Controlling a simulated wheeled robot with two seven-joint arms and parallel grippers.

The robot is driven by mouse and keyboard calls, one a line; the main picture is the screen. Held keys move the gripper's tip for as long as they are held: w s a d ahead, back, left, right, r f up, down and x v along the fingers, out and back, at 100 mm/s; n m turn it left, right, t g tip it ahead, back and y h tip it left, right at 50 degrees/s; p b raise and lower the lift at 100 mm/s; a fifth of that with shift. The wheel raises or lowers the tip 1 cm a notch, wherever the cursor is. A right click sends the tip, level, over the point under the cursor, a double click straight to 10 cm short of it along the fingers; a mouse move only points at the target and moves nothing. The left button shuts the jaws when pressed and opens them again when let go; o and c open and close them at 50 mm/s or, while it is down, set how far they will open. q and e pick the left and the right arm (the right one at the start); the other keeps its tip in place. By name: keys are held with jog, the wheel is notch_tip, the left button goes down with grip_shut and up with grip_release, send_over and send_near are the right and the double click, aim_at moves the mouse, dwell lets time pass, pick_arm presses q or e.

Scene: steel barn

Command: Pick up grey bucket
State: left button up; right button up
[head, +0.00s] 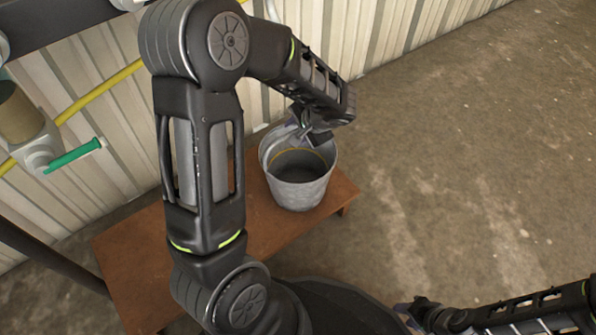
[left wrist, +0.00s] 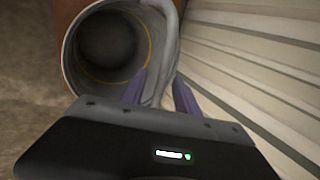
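The grey metal bucket (head: 297,190) stands upright on a brown wooden bench. Its inside looks empty, with a yellowish ring below the rim. In the left wrist view the bucket (left wrist: 72,62) shows its round mouth and its grey handle (left wrist: 172,45). My left gripper (head: 303,135) is at the bucket's far rim, partly hidden by its own arm. In the left wrist view its two purple fingers (left wrist: 160,82) are apart, with the handle between them. My right gripper (head: 408,308) is low at the right, away from the bucket; its finger opening is unclear.
The brown bench (head: 270,225) stands along a ribbed metal wall (head: 350,35). A yellow pipe (head: 100,92) and a fitting with a green handle (head: 75,156) are on the wall at left. The concrete floor (head: 480,150) to the right is clear.

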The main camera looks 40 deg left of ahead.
dwell(0.3)
pick_arm(q)
grip_shut()
dwell(1.3)
